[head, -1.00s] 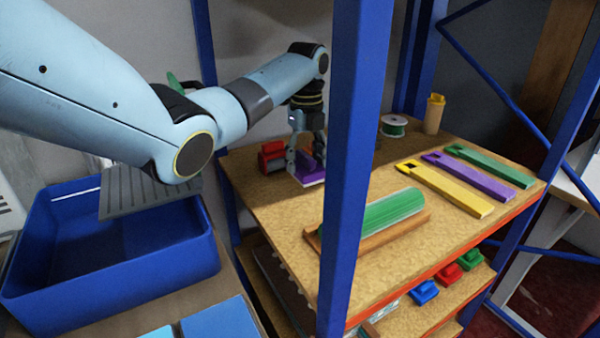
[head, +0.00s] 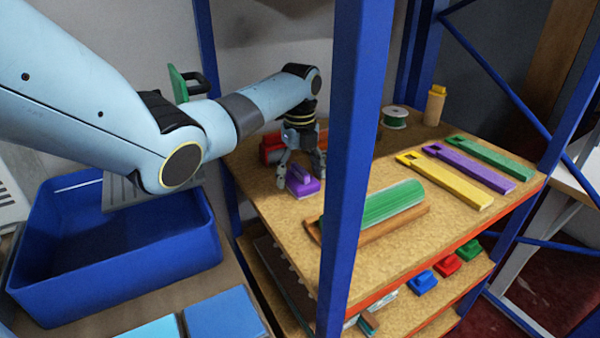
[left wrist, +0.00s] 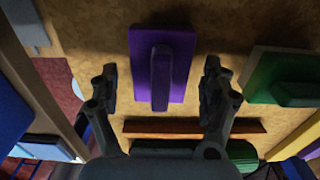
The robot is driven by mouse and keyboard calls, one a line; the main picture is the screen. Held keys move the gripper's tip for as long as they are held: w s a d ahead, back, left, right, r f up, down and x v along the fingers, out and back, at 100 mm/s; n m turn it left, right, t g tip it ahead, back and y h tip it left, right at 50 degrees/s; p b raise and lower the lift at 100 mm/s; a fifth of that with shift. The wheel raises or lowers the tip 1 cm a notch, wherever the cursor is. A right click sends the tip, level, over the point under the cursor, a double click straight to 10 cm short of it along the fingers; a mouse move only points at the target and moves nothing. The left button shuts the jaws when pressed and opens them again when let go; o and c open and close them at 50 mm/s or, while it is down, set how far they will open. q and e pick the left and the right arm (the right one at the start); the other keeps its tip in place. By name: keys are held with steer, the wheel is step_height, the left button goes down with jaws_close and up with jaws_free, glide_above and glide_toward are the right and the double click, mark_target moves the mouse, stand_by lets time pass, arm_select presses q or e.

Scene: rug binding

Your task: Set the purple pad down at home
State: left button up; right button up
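The purple pad (head: 304,187), a flat block with a raised handle, lies on the tan shelf board (head: 262,190) left of the blue post. My left gripper (head: 301,168) is over it, fingers pointing down and spread to either side. In the left wrist view the pad (left wrist: 178,75) lies between the fingertips (left wrist: 160,82), with a clear gap on each side. No mark for home can be told apart on the board. My right gripper is not in view.
A red object (head: 272,146) stands behind the pad. The blue post (head: 350,150) rises close at its right. A green roll (head: 388,204) lies in front, right of the post. A green pad (left wrist: 285,78) shows in the left wrist view. A blue bin (head: 110,270) is at left.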

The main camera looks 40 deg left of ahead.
mark_target(300, 168)
arm_select(q)
step_height(300, 168, up, 12)
stand_by(0.6)
stand_by(0.5)
